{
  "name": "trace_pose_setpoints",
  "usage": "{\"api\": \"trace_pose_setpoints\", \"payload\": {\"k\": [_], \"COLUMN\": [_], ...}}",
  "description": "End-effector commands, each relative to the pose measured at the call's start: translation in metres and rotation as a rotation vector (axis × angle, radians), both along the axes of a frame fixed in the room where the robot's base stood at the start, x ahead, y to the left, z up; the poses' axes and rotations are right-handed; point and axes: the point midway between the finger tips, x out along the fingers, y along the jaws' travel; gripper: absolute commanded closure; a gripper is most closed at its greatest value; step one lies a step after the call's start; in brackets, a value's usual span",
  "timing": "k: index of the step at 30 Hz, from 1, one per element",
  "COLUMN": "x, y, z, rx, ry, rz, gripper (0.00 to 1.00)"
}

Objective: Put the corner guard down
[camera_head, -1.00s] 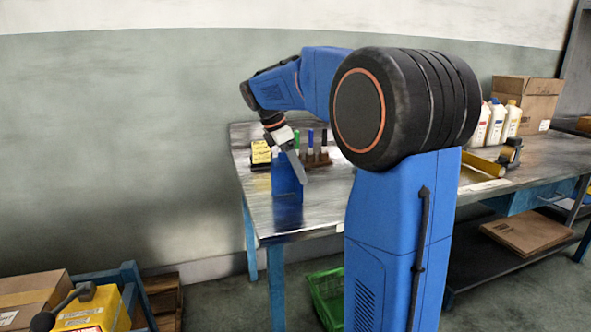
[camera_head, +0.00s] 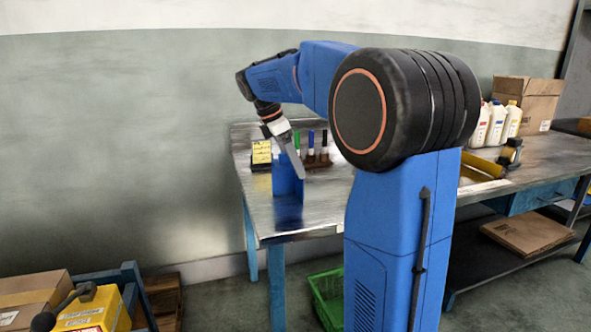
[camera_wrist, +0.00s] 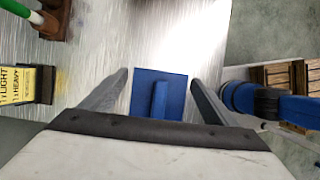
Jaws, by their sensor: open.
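The blue corner guard (camera_head: 288,188) stands on the metal table near its left end, an upright plate on a flat base. In the wrist view the corner guard (camera_wrist: 148,108) shows from above as a blue square with a raised fin. My gripper (camera_head: 296,160) is just above and partly in front of it in the head view. In the wrist view my gripper (camera_wrist: 160,78) has its fingers spread on both sides of the guard, with a gap on each side. It holds nothing.
A yellow label stand (camera_head: 261,154) and a rack of markers (camera_head: 318,160) stand behind the guard. White bottles (camera_head: 497,124) and a cardboard box (camera_head: 528,101) are at the right. A green crate (camera_head: 327,296) is on the floor. The table in front of the guard is clear.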

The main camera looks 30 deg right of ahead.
Motion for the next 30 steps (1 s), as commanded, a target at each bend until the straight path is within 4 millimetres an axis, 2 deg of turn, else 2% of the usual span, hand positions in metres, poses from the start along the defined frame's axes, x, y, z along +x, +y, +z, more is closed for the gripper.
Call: {"api": "trace_pose_setpoints", "payload": {"k": [6, 14, 20, 30], "x": [0.006, 0.009, 0.01, 0.01], "y": [0.016, 0.03, 0.034, 0.034], "z": [0.041, 0.076, 0.085, 0.085], "rx": [0.0, -0.001, 0.0, 0.0], "ry": [-0.003, -0.003, -0.001, -0.001], "rz": [0.002, 0.001, 0.0, 0.0], "gripper": [0.19, 0.19, 0.19, 0.19]}}
